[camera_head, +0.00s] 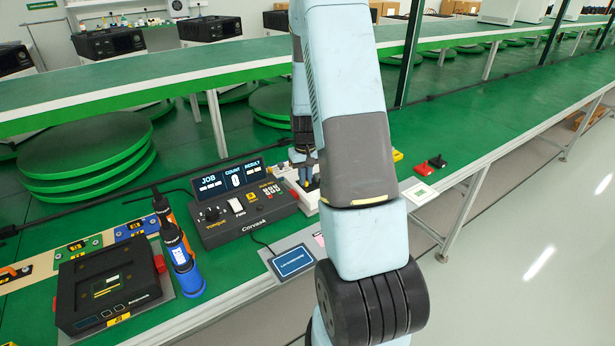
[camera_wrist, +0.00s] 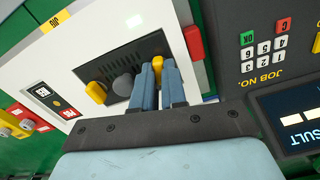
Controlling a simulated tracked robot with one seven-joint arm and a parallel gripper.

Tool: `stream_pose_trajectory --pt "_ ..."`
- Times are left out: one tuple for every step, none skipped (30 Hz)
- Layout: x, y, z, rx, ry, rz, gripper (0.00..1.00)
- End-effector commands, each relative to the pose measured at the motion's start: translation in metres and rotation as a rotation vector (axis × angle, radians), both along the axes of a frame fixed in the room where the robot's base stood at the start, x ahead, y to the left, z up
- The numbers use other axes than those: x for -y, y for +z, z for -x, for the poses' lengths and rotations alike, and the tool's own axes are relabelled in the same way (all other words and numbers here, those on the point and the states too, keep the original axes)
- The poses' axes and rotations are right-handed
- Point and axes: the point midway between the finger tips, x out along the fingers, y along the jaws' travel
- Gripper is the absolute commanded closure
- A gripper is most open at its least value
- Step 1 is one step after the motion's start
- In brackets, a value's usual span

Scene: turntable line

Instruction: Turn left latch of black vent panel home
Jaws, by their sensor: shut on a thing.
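The black vent panel (camera_wrist: 128,68) is set in the top of a white housing (camera_wrist: 75,48) in the wrist view, which sees the place about upside down. A second yellow latch (camera_wrist: 157,64) is at the other end, between the blue fingertips of my gripper (camera_wrist: 158,76). My gripper is shut on this second latch, and the fingers partly hide it. In the head view my arm covers most of the housing (camera_head: 307,200).
A red block (camera_wrist: 194,42) is on the housing's side. A controller (camera_head: 243,207) with keypad and screen stands close beside the housing. Blue and orange drivers (camera_head: 183,262) and a black device (camera_head: 108,288) are farther left.

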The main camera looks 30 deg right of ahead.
Motion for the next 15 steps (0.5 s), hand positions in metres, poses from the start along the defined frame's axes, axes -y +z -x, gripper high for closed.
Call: stream_pose_trajectory --pt "-0.0010 0.0000 -0.0004 0.000 -0.036 0.000 1.00" --pt "-0.0011 -0.0001 -0.0004 0.000 -0.064 0.000 1.00" --pt "-0.0010 0.0000 -0.0003 0.000 -0.101 0.000 1.00" --pt "-0.0010 0.0000 -0.0003 0.000 -0.127 0.000 1.00" --pt "-0.0013 -0.0001 -0.0003 0.000 -0.154 0.000 1.00" --pt "-0.0017 -0.0001 -0.0005 0.000 -0.191 0.000 1.00" --pt "-0.0017 -0.0001 -0.0005 0.000 -0.219 0.000 1.00" --pt "-0.0015 -0.0001 -0.0005 0.000 -0.245 0.000 1.00" --pt "-0.0014 -0.0001 -0.0004 0.000 -0.279 0.000 1.00" --pt "-0.0016 -0.0001 -0.0005 0.000 -0.305 0.000 1.00" --pt "-0.0020 -0.0001 -0.0006 0.000 -0.330 0.000 1.00" --pt "-0.0020 -0.0001 -0.0006 0.000 -0.362 0.000 1.00" --pt "-0.0018 -0.0001 -0.0005 0.000 -0.386 0.000 1.00" --pt "-0.0016 0.0000 -0.0005 0.000 -0.409 0.000 1.00" --pt "-0.0017 -0.0001 -0.0005 0.000 -0.437 0.000 1.00"
